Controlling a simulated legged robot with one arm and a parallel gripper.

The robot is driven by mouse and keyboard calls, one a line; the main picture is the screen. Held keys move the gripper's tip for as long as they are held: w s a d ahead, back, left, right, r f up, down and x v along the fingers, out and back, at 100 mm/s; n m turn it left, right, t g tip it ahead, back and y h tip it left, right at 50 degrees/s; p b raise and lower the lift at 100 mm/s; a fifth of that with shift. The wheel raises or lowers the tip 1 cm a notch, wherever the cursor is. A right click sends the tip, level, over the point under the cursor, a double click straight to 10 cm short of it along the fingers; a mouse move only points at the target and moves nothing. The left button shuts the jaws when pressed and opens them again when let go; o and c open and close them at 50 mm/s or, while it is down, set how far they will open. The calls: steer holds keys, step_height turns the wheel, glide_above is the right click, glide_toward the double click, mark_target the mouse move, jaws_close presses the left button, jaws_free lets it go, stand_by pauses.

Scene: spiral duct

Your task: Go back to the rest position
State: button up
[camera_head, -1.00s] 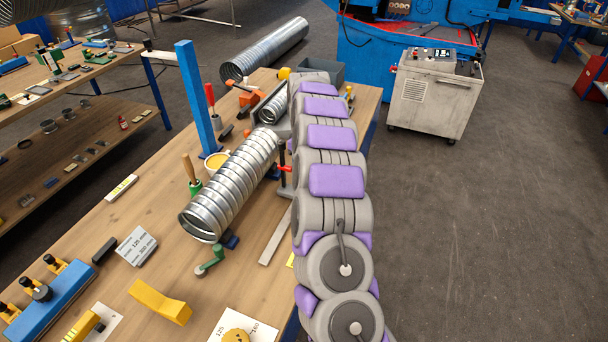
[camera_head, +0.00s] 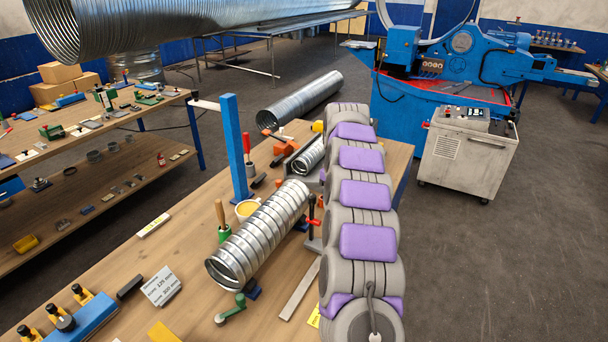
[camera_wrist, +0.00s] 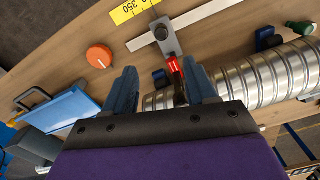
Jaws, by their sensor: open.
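My gripper (camera_wrist: 163,92) shows in the wrist view with its two blue-grey fingers spread apart. It is over the workbench, and nothing is clearly held between the fingers. A red-tipped clamp piece (camera_wrist: 175,66) and part of the ribbed duct lie beyond and beside the right finger. In the head view my grey and purple arm reaches forward over the right side of the workbench (camera_head: 190,290), and my gripper is hidden behind it. The spiral duct (camera_head: 262,232) lies on the bench to the left of my arm. A shorter duct piece (camera_head: 307,157) lies farther back.
A blue post (camera_head: 235,150) stands on the bench left of the duct. A steel rule (camera_wrist: 190,20) and an orange knob (camera_wrist: 99,56) lie near my gripper. A white cart (camera_head: 468,155) and a blue machine (camera_head: 440,80) stand at the back right. The floor at right is clear.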

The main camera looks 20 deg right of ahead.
steer(key=shift+a, duration=0.1)
steer(key=s+a+r, duration=0.4)
steer(key=s+a, duration=0.4)
steer(key=a, duration=0.1)
steer(key=s+a+r, duration=0.4)
steer(key=s+a, duration=0.5)
steer(key=s+a+f+m, duration=0.1)
steer(key=s+a, duration=0.1)
steer(key=s, duration=0.7)
steer(key=s+a+f+m+g, duration=0.1)
steer(key=s+a+f+m, duration=0.1)
steer(key=s, duration=0.8)
steer(key=s+a+f+m, duration=0.1)
steer(key=s+a+f, duration=0.1)
steer(key=s, duration=0.7)
steer(key=shift+s+a+f+m+g, duration=0.15)
steer(key=shift+s+a+m+g, duration=0.15)
steer(key=shift+s+g, duration=0.1)
